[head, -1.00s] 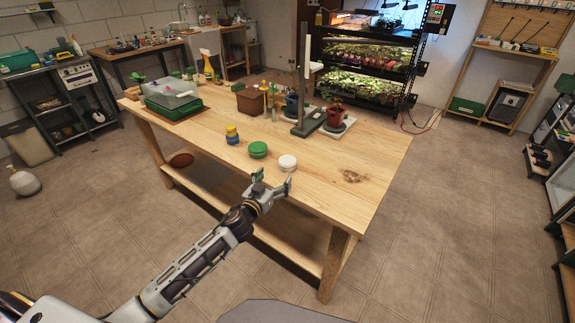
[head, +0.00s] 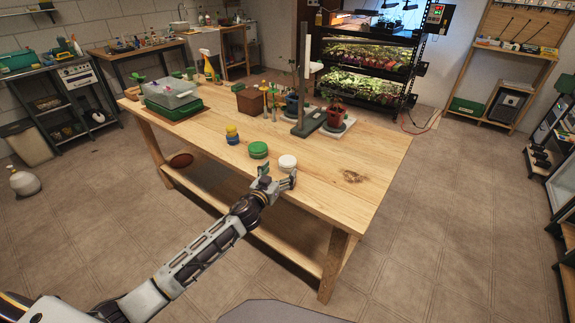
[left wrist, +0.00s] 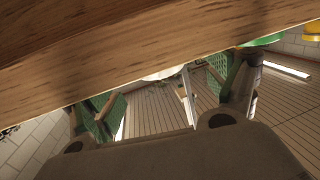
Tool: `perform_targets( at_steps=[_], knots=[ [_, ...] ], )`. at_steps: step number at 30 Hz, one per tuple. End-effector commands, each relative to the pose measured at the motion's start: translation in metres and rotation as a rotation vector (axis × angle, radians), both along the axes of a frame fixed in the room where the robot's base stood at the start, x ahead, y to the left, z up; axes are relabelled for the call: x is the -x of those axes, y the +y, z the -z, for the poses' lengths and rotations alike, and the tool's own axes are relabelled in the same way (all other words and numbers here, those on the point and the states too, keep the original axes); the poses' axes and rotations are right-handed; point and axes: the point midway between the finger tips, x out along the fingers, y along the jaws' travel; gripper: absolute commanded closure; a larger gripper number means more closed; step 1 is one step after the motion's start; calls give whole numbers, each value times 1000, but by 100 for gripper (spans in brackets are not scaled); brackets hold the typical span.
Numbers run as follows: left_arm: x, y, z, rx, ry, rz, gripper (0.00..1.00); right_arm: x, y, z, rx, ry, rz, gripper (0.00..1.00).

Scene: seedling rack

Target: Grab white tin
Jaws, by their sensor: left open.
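The white tin (head: 288,162) stands upright near the front edge of the wooden table, right of the green tin (head: 258,150). My left gripper (head: 280,179) is open and empty, just in front of the white tin at the table's edge. In the left wrist view part of the white tin (left wrist: 165,73) shows between the two spread, green-padded fingers, beyond them; the rest of it is hidden by the wood. I cannot tell whether the gripper touches the tin. My right gripper is not in view.
The table (head: 325,185) is bare to the right except for a brown scatter (head: 352,177). A yellow and blue stack (head: 232,134) stands left of the green tin. Behind are a red-brown pot (head: 335,115), a grey upright stand (head: 303,90) and a brown box (head: 250,100).

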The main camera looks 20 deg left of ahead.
Motion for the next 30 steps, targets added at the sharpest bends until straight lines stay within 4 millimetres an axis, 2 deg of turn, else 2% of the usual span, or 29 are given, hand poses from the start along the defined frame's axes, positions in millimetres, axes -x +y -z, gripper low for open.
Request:
perform_targets(
  at_steps=[8, 21, 30],
  knots=[
    [-6, -2, -1, 0, -1, 1, 13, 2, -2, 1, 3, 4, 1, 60],
    [-33, -7, -2, -1, -1, 0, 13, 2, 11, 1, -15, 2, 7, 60],
    [-49, -9, 0, 0, 0, 0, 13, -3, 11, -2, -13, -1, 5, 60]
  ],
)
